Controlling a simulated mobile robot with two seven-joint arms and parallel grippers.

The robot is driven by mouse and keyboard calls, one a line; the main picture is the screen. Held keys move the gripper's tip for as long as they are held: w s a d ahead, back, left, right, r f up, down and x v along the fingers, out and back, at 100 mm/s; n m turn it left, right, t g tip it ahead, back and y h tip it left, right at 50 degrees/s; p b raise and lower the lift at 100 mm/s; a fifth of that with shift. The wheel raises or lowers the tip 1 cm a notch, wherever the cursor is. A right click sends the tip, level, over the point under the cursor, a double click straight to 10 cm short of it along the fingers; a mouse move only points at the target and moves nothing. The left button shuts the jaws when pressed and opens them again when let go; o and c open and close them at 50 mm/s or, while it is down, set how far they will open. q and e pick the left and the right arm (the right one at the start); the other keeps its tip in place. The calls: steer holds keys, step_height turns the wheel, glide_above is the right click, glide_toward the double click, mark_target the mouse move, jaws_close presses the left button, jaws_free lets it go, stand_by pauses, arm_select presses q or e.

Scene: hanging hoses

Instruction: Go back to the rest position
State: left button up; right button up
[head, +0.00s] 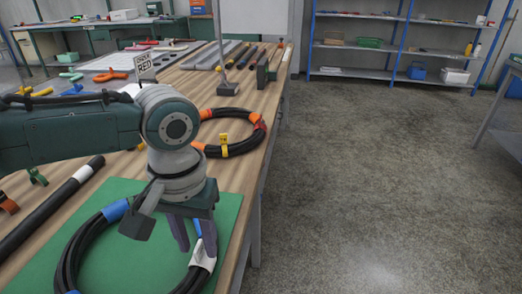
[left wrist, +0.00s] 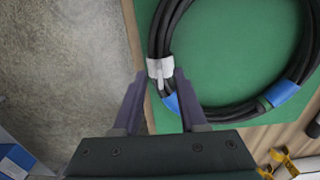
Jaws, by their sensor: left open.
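My left gripper (head: 194,240) is open and points down over the right part of a black hose coil (head: 82,240). The coil has blue bands and a white tag (head: 205,258), and lies on a green mat (head: 130,262). In the left wrist view the open fingers (left wrist: 158,88) frame the coil's white tag (left wrist: 160,68), with a blue band (left wrist: 172,101) just beside it. Nothing is seen gripped. I cannot tell whether the fingertips touch the coil. The gripper and wrist hide part of the coil in the head view. My right gripper is out of view.
A second black coil (head: 209,114) with orange bands and a yellow clip lies farther along the wooden bench (head: 258,182). A black tube (head: 52,206) lies at left. The floor (head: 370,180) right of the bench is clear.

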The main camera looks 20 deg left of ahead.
arm_select(q)
step_height(320, 180, up, 10)
steer(key=f+p, duration=0.1)
steer(key=p, duration=0.1)
steer(key=s+d+r+m+t+h+p, duration=0.1)
steer(key=s+d+m+t+h+p, duration=0.2)
steer(key=s+d, duration=0.55)
steer(key=s+a+r+m+y+p, duration=0.1)
steer(key=s+a+r+y+p, duration=0.2)
steer(key=s+a+r, duration=0.4)
step_height(320, 180, up, 36)
steer(key=d+p, duration=0.1)
steer(key=p, duration=3.7)
steer(key=shift+s+d+r+m+t, duration=0.25)
steer(key=shift+d+m+t, duration=0.05)
